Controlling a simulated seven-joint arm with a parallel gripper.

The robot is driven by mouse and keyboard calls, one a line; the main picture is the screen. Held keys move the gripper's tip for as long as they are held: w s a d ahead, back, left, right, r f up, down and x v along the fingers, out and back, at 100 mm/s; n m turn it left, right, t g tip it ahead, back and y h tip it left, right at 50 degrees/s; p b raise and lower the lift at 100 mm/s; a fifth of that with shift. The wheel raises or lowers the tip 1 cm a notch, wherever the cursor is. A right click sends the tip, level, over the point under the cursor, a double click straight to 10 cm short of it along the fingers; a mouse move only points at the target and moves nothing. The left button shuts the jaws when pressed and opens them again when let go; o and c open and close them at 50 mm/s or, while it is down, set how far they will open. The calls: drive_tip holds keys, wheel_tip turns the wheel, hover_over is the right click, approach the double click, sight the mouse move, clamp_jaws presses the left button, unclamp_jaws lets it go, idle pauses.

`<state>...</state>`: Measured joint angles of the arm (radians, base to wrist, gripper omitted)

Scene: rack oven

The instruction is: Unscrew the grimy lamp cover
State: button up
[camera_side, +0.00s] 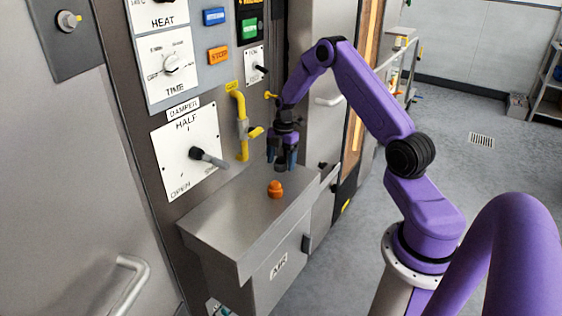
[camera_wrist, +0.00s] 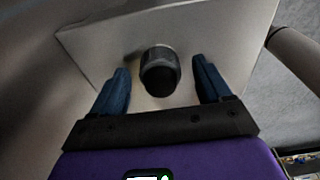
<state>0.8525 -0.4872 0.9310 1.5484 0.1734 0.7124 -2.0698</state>
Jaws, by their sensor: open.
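A dark, grimy round cover (camera_wrist: 160,72) with a lighter ridged rim shows in the wrist view, between my two fingers. I take it to be the lamp cover. My gripper (camera_wrist: 161,64) is open, with a clear gap between each blue finger and the cover. In the side view my gripper (camera_side: 282,167) points down over the far part of a steel box. The dark cover (camera_side: 281,168) shows there only in part between the fingers. I cannot tell how high the fingertips are over the box top.
The steel box (camera_side: 232,219) has a bare top apart from an orange knob (camera_side: 275,189) near my gripper. Yellow pipework (camera_side: 241,118) and a damper lever (camera_side: 207,157) stick out from the panel on the left. A door handle (camera_side: 330,101) is behind my arm.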

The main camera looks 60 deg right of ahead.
drive_tip(key=shift+f, duration=0.25)
drive_tip(key=c, duration=1.2)
drive_tip(key=n, duration=0.5)
drive_tip(key=shift+n+g, duration=0.3)
drive_tip(key=shift+a, duration=0.1)
drive_tip(key=n, duration=0.6)
drive_tip(key=shift+f+g+h, duration=0.1)
drive_tip(key=shift+g+h, duration=0.2)
drive_tip(key=o, duration=1.4)
drive_tip(key=shift+w, duration=0.1)
